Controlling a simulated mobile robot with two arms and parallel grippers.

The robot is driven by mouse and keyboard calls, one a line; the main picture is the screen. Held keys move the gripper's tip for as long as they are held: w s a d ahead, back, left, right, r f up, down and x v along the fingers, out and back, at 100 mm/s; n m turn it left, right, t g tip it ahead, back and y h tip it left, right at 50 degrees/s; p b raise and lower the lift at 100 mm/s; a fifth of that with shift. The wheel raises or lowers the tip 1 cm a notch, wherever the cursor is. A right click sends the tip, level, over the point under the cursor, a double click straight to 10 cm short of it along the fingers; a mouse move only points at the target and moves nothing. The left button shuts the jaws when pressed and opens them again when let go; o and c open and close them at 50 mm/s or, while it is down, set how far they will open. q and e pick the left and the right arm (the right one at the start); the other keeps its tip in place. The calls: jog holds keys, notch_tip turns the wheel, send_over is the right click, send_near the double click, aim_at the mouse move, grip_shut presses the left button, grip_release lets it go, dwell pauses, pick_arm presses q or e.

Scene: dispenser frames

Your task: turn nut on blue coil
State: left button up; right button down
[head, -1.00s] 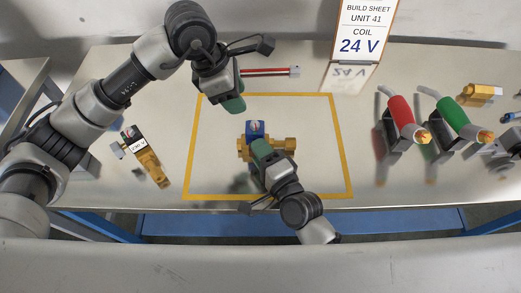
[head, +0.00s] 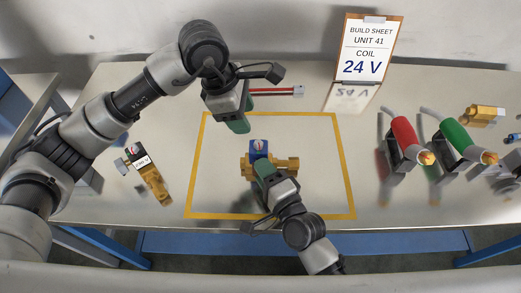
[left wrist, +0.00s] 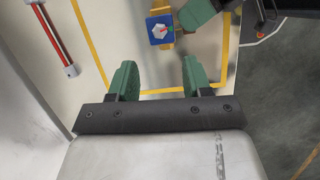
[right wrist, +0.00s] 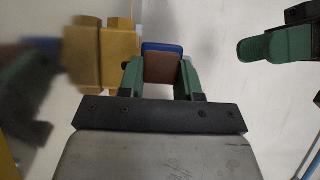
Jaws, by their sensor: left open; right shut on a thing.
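The blue coil (head: 258,149) sits on a brass valve body (head: 284,165) inside the yellow outline. A pale hex nut with a red mark (left wrist: 160,31) is on the coil's top in the left wrist view. My right gripper (head: 264,170) is shut on the coil from the near side; in the right wrist view its fingers are on either side of the coil (right wrist: 162,48). My left gripper (head: 239,124) is open and empty, up and left of the coil, apart from it. Its two green fingers (left wrist: 158,70) show spread in the left wrist view.
A red-barred tool (head: 275,91) lies behind the outline. A brass valve with a labelled coil (head: 152,182) lies at left. Red (head: 404,135) and green (head: 455,137) dispensers stand at right. The build sheet (head: 366,50) reads 24 V. The outline's right part is clear.

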aim_at(258, 142)
pick_arm(q)
jog(key=d+r+m+y, duration=0.3)
jog(key=m+y, duration=0.1)
jog(key=m, duration=1.3)
jog(key=f, duration=1.2)
jog(key=shift+w+d+f, duration=0.1)
jog(key=shift+w+d, duration=0.05)
jog(key=shift+w, duration=0.1)
grip_shut()
